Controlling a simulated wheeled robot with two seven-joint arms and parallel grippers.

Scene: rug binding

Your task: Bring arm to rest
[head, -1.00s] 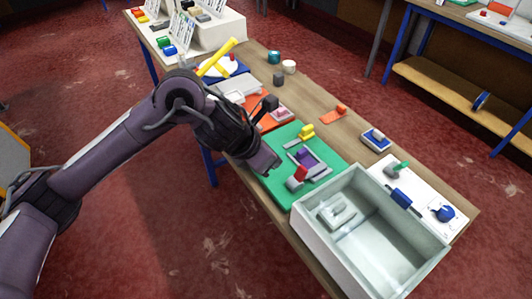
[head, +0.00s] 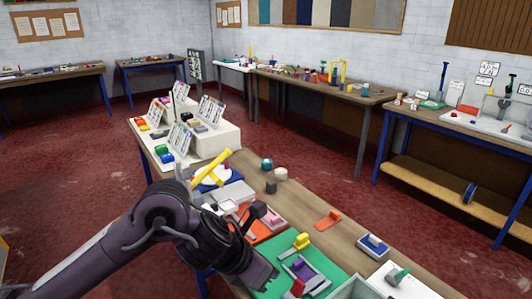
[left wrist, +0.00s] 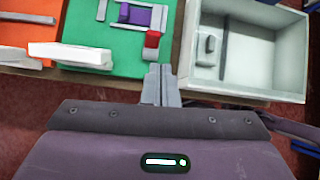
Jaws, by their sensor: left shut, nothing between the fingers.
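My left arm comes in from the left in the head view. My left gripper (head: 268,279) is beside the green mat (head: 264,294) at the table's near side. In the left wrist view the left gripper (left wrist: 161,84) has its two fingers together and empty, near the table edge. It points between the green mat (left wrist: 137,65) and the grey bin (left wrist: 262,86). My right gripper does not show.
The wooden table (head: 310,205) holds an orange mat (head: 266,228), a yellow tool (head: 212,163), a blue-based block (head: 372,245) and several small items. White card stands (head: 211,113) are at its far end. Other workbenches (head: 330,90) line the walls. Red floor lies open at left.

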